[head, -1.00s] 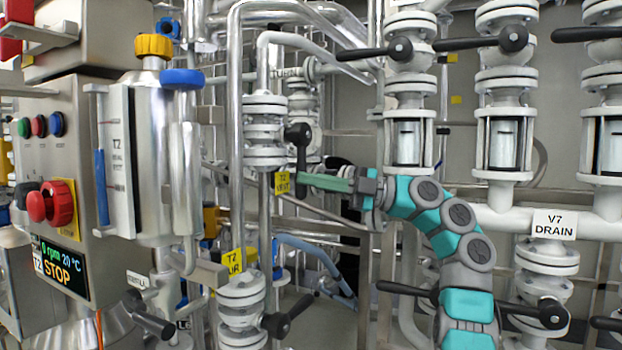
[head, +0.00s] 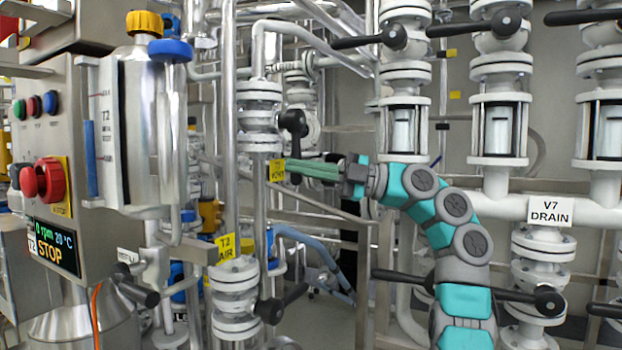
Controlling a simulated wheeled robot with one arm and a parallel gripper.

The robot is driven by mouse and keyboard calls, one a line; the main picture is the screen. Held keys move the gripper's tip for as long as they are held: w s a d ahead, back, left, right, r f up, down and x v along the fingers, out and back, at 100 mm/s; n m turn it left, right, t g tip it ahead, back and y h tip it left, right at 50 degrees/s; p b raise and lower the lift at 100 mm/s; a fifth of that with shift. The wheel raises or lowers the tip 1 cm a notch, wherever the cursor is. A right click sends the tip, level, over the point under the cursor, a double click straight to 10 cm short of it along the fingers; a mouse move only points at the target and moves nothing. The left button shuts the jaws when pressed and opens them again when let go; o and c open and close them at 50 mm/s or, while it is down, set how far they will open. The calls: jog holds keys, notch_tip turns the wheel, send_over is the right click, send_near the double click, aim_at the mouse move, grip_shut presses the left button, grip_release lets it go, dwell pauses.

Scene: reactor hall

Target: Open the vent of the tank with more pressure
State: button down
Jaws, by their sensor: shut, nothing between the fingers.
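The steel tank marked T2 (head: 147,130) stands at the left, with a level strip on its side. A yellow T2 VENT tag (head: 277,171) hangs on the vertical pipe in the middle. Beside it is a valve with a black lever (head: 293,122), whose round hub is at the top and whose arm points down. My gripper (head: 288,167) is shut and empty, with its green fingers pointing left. Its tips are at the lower end of the lever, close to the tag; I cannot tell if they touch. No pressure gauge is readable, and I cannot identify another tank.
A yellow T2 AIR tag (head: 227,247) and its black-levered valve (head: 283,304) are below. A control box with a red knob (head: 50,178) and a STOP display (head: 52,246) is at left. White pipes, sight glasses and a V7 DRAIN sign (head: 551,211) crowd the right.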

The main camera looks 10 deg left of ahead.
jog(key=s+r+v, duration=0.1)
jog(key=r+v, duration=0.1)
jog(key=v, duration=0.7)
jog(key=w+m+t, duration=0.4)
jog(key=w+m, duration=0.1)
jog(key=m, duration=0.3)
jog(key=s+a+f+m+h, duration=0.3)
jog(key=s+f+m+h, duration=0.15)
jog(key=f+m, duration=0.45)
jog(key=s+a+f+m+h, duration=0.2)
jog(key=s+f+m+h, duration=0.4)
jog(key=f, duration=0.5)
jog(key=s+d+f+m+g+h, duration=0.1)
jog(key=s+d+f+m+h, duration=0.2)
jog(key=s+d+f, duration=0.3)
jog(key=s+d+f+m+g+h, duration=0.1)
jog(key=s+d+f+m+h, duration=0.2)
jog(key=s+d+f, duration=0.4)
jog(key=s+d+f+m+g+h, duration=0.1)
jog(key=s+d+f+m+h, duration=0.2)
jog(key=s+d+f, duration=0.4)
jog(key=s+f, duration=0.4)
jog(key=s, duration=0.3)
jog(key=s+f+m, duration=0.1)
jog(key=s+f, duration=0.3)
jog(key=s, duration=0.4)
jog(key=shift+s+g, duration=0.2)
jog(key=shift+g, duration=0.1)
jog(key=shift+h, duration=0.25)
